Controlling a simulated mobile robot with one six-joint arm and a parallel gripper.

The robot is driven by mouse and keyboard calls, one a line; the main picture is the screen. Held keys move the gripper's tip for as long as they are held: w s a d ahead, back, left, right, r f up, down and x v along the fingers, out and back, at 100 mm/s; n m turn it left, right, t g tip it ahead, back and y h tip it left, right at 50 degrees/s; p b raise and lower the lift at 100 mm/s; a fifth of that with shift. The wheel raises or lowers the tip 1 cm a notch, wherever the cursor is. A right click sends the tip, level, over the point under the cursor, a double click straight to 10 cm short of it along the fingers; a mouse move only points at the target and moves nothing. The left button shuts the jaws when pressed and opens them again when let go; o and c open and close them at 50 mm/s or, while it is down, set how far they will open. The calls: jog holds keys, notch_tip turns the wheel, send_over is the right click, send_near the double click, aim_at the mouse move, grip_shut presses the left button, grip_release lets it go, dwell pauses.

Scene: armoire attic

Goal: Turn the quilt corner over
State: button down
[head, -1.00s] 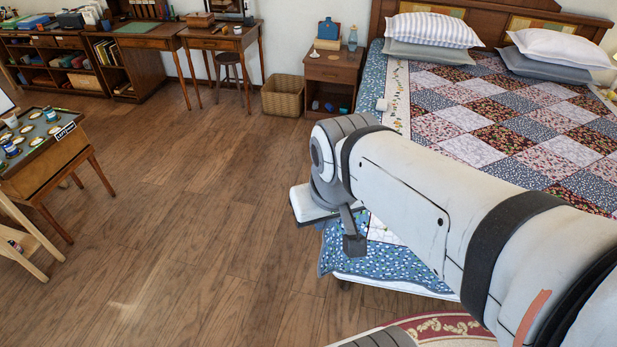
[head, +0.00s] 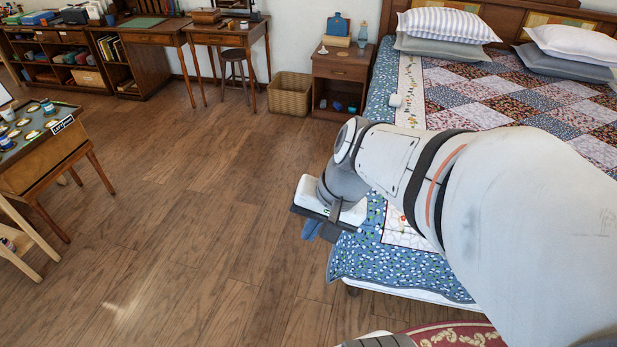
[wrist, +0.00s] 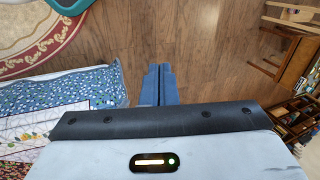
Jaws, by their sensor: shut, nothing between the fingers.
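The patchwork quilt (head: 490,95) covers the bed, with a blue dotted border (head: 400,268) along its near and left edges. Its near-left corner reaches the bed's edge; my arm hides part of the quilt beside it. The wrist view shows the blue border (wrist: 60,97) and its corner left of my fingers. My gripper (head: 312,231) is over the floor just left of the bed, near that corner. Its blue fingers (wrist: 156,84) are together in the wrist view, with wooden floor beyond them and no cloth between them.
A nightstand (head: 340,72) and wicker basket (head: 290,94) stand beyond the bed's left side. A small white object (head: 395,100) lies on the quilt. A red patterned rug (head: 455,335) lies in front. A paint table (head: 45,150) stands left. The floor between is clear.

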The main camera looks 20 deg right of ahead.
jog(key=w+d+f+m+t+y+b, duration=0.2)
jog(key=w+d+f+m+t+b, duration=0.15)
jog(key=f+m+b, duration=0.55)
jog(key=w+d+f+m+t+y+b, duration=0.25)
jog(key=w+f+m+b, duration=0.25)
jog(key=f+b, duration=0.5)
jog(key=w+d+f+m+t+h+b, duration=0.25)
jog(key=d+f+m+b, duration=0.25)
jog(key=d+f+m, duration=0.25)
jog(key=w+d+f+m+t+h+b, duration=0.2)
jog(key=w+d+f+m+t+b, duration=0.15)
jog(key=d+f+m, duration=0.35)
jog(key=w+f+b, duration=0.3)
jog(key=w+f, duration=0.1)
jog(key=w, duration=0.4)
jog(key=shift+w+a+f+h+b, duration=0.15)
jog(key=shift+f+h+b, duration=0.15)
jog(key=shift+f+b, duration=0.05)
